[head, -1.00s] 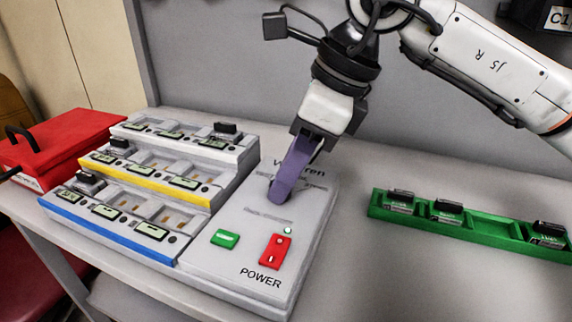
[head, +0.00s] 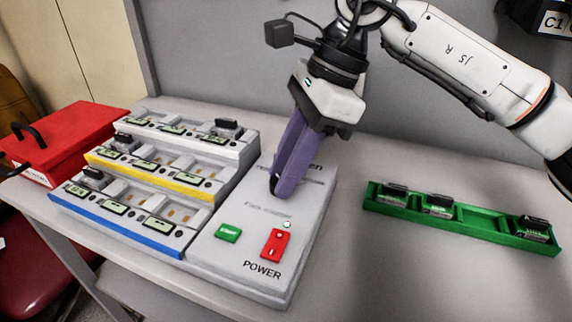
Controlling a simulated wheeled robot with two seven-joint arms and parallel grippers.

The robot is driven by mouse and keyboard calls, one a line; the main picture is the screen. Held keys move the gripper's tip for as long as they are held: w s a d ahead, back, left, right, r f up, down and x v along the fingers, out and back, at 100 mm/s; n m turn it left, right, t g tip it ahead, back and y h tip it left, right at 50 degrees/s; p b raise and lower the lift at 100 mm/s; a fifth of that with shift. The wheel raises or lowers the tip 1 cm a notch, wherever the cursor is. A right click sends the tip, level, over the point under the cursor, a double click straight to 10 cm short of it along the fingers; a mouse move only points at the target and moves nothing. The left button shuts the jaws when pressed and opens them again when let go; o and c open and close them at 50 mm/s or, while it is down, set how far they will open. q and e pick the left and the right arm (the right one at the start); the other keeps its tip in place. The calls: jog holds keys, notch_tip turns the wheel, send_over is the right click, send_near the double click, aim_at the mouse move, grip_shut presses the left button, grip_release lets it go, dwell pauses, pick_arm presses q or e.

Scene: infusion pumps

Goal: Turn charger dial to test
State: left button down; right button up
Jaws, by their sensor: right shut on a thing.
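The charger's grey control panel (head: 225,262) is in the middle of the head view, with a green button (head: 228,233), a red power switch (head: 275,245) and a small lit lamp (head: 287,225). My right gripper (head: 277,188) points down at the panel's upper part. Its purple fingers are shut on the charger dial, which they almost wholly hide; only a dark bit shows at the tips. The dial's setting cannot be read. My left gripper is not in view.
Left of the panel, the charger's stepped bays with white, yellow and blue (head: 120,227) edges hold several black batteries. A red box (head: 70,140) stands at far left. A green tray (head: 475,228) with 3 batteries lies right. Bare table separates tray and panel.

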jog(key=shift+r, duration=0.1)
jog(key=o, duration=1)
jog(key=shift+o, duration=0.2)
jog(key=s+v, duration=0.1)
jog(key=v, duration=0.9)
jog(key=shift+w+p, duration=0.35)
jog(key=shift+w, duration=0.1)
jog(key=shift+r, duration=0.1)
